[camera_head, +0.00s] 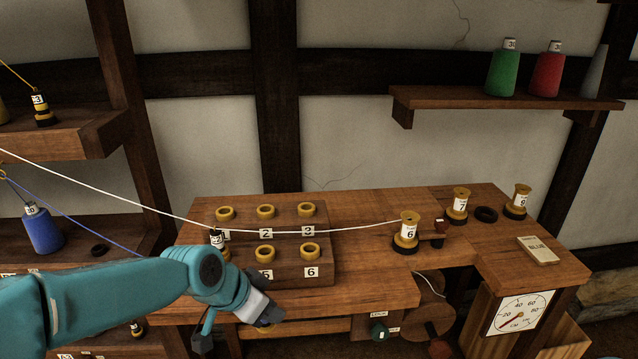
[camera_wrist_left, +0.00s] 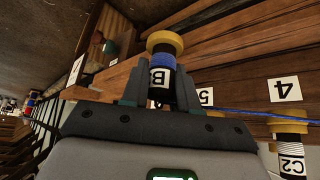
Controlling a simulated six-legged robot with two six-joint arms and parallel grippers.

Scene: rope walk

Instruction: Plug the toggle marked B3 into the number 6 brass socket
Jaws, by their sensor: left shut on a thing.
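My left gripper (camera_head: 238,328) is shut on a dark toggle with a blue band, a brass end and a white label (camera_wrist_left: 159,78). The label shows a B; the rest is hard to read. My right gripper is not in view.
A toggle marked C2 (camera_wrist_left: 291,160) stands by label 4. Several other brass sockets are empty. A white rope (camera_head: 340,230) crosses above the block to a spool marked 6 (camera_head: 407,236). A blue rope (camera_head: 90,220) runs from the left towards my gripper.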

